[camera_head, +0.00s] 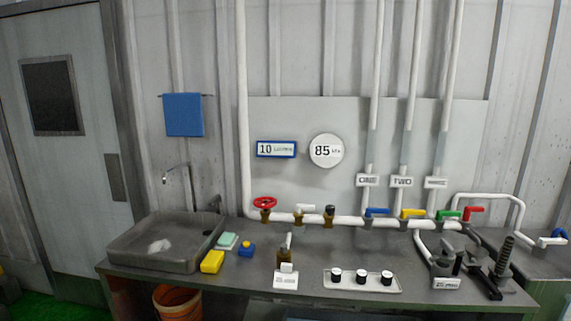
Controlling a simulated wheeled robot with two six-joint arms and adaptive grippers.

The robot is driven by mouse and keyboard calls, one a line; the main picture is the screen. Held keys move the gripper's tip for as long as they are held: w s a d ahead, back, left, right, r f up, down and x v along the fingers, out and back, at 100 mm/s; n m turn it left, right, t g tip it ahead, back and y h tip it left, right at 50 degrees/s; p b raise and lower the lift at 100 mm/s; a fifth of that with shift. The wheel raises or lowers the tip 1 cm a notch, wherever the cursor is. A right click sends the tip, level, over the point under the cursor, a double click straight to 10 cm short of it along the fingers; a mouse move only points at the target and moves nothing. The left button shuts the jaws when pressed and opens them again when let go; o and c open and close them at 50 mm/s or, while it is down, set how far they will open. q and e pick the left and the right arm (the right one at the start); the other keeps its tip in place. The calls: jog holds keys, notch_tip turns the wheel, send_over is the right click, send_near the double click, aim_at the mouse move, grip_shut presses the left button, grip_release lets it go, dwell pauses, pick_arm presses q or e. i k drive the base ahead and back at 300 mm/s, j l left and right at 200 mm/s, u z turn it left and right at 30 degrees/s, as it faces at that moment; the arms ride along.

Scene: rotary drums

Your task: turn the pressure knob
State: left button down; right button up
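A round white gauge (326,151) on the wall panel reads 85, with a small unit that looks like kPa. Below it, a black knob (330,210) tops a brass valve on the white pipe. To its left are a white-handled valve (305,209) and a red handwheel (265,203). No label shows which is the pressure knob. Neither of my grippers is in view.
Blue (377,212), yellow (412,213), green (448,215) and red (473,211) handles line the pipe. A blue-framed display (276,149) reads 10. A grey sink (166,243) is at left; a black lever device (495,270) stands at right.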

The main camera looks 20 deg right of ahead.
aim_at(330, 209)
jog(key=i+l+z, duration=0.2)
jog(key=i+l, duration=0.25)
jog(key=i+l+z, duration=0.2)
jog(key=i+l, duration=0.15)
jog(key=i, duration=0.15)
